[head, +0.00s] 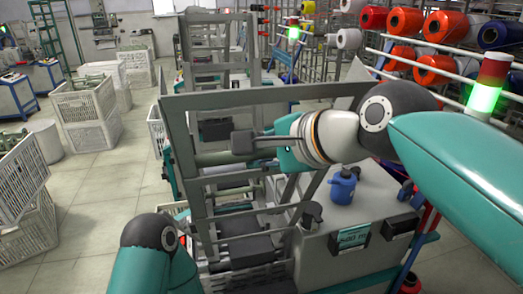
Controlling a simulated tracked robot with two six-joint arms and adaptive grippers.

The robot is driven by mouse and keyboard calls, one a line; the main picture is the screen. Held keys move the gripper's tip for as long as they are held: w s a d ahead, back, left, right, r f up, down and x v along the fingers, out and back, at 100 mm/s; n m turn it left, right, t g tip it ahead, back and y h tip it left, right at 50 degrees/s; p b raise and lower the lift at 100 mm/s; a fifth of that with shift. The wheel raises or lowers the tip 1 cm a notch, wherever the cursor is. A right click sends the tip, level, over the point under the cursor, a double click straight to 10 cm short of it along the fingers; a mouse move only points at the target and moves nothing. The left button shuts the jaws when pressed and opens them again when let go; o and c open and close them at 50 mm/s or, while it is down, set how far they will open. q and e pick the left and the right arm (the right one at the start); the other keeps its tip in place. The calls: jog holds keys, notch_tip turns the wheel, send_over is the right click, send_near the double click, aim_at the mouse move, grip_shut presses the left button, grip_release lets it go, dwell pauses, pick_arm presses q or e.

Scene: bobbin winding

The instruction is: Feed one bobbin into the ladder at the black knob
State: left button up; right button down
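A tall grey metal frame with crossbars, which looks like the ladder (178,150), stands in the middle of the head view. Greenish-grey rods or tubes (222,157) lie across it; I cannot tell whether any is a bobbin. A dark cylindrical knob (312,212) stands on the grey machine cabinet beside the frame. My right arm reaches in from the right above the cabinet. Its gripper end (285,157) is by the frame, largely hidden behind the wrist, so its fingers are unclear. A dark block on a rod (243,143) shows beside it.
A blue canister (342,187) stands on the grey cabinet (360,208). Green-lit signal lamps (484,98) and racks of red and orange spools (433,70) are at right. White crates (85,105) stand at left. The floor (105,190) between crates and frame is clear.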

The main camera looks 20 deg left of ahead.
dwell(0.4)
jog(key=c, duration=0.6)
grip_release()
jog(key=shift+c, duration=0.2)
jog(key=shift+r, duration=0.15)
jog(key=a+r+p+v, duration=0.1)
jog(key=p+v, duration=0.4)
jog(key=v, duration=0.6)
jog(key=shift+a+r, duration=0.35)
jog(key=shift+r, duration=0.25)
